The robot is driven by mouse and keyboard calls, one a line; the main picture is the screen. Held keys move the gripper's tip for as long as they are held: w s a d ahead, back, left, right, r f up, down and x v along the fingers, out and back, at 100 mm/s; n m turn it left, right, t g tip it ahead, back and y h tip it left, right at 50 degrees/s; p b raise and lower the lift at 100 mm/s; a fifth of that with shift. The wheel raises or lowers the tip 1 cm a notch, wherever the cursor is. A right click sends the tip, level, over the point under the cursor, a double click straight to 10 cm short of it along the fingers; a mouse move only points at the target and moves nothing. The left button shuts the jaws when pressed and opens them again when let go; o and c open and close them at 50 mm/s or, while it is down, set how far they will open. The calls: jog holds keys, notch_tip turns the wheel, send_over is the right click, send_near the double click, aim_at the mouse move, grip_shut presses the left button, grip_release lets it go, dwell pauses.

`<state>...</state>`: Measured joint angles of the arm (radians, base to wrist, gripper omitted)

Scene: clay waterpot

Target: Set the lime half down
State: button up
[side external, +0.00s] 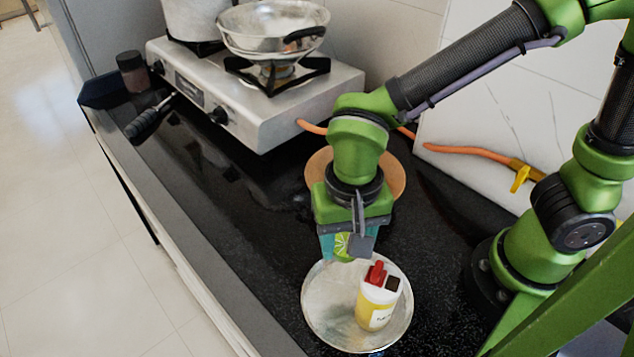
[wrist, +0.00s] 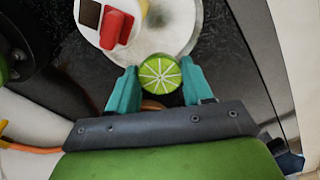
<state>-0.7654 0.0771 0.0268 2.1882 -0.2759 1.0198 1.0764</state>
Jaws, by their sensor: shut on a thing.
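The lime half (wrist: 159,74) is held between the teal fingers of my gripper (wrist: 156,84), its cut face showing in the wrist view. In the side external view the lime half (side external: 342,246) shows partly behind a finger of my gripper (side external: 347,246). The gripper is shut on it, near the back edge of a round metal plate (side external: 325,305). I cannot tell how high the lime half is above the plate or counter. A yellow and white bottle with a red cap (side external: 377,300) stands on the plate, and its top (wrist: 112,22) shows in the wrist view.
A brown round clay thing (side external: 318,168) stands behind my gripper, mostly hidden. A gas stove (side external: 262,118) with a metal pan (side external: 272,30) is at the back. A small dark jar (side external: 132,72) stands left of the stove. The dark counter (side external: 245,215) left of my gripper is clear.

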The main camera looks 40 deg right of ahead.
aim_at(340, 285)
jog(key=shift+f+m, duration=0.2)
jog(key=shift+m, duration=0.1)
notch_tip(340, 285, down, 10)
jog(key=shift+w+r, duration=0.1)
jog(key=shift+r, duration=0.05)
jog(key=o, duration=1)
notch_tip(340, 285, up, 12)
jog(key=shift+r, duration=0.1)
jog(key=shift+a, duration=0.15)
